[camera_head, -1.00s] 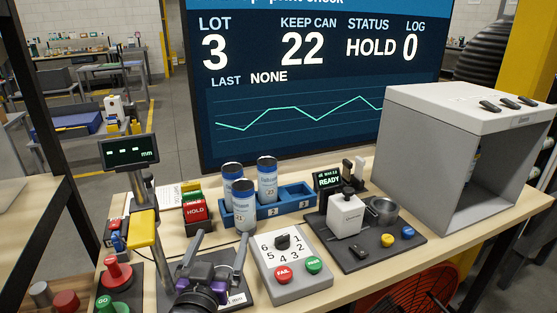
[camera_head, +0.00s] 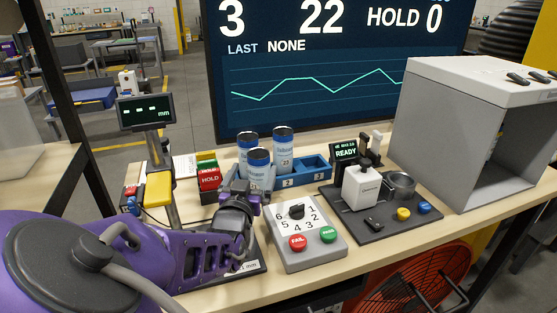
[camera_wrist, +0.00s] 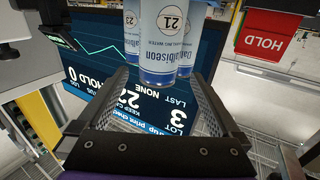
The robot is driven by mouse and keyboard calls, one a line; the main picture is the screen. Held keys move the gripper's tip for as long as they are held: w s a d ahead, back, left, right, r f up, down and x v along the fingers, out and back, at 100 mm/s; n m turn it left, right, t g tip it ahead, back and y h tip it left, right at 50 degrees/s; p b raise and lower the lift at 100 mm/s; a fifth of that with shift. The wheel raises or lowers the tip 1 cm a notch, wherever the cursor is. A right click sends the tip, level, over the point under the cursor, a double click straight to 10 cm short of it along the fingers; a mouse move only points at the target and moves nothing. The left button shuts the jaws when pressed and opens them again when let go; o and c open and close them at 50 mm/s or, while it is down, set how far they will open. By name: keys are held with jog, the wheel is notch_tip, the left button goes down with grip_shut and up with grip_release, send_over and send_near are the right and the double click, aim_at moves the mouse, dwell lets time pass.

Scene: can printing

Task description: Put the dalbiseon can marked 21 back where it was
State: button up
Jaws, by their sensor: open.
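The dalbiseon can marked 21 (camera_wrist: 168,45) is a white and blue can straight ahead of my gripper in the wrist view. My open gripper (camera_wrist: 160,78) has one finger toward each side of this can. I cannot tell whether the fingertips reach past its surface. In the head view a front can (camera_head: 258,172), apparently this one, stands before the left end of the blue rack (camera_head: 314,172). My gripper (camera_head: 247,194) is close in front of it, with its fingers largely hidden. Two similar cans, a left one (camera_head: 246,143) and a right one (camera_head: 284,143), stand behind.
The red HOLD block (camera_head: 209,178) is left of the cans. A dial box (camera_head: 300,238) with FAIL and PASS buttons is right of my gripper. A white device (camera_head: 362,188) on a dark plate and a grey box (camera_head: 440,150) stand further right. Rack slot 3 looks empty.

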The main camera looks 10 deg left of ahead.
aim_at(256, 167)
jog(key=w, duration=0.5)
jog(key=shift+d+b, duration=0.2)
jog(key=shift+b, duration=0.15)
grip_shut()
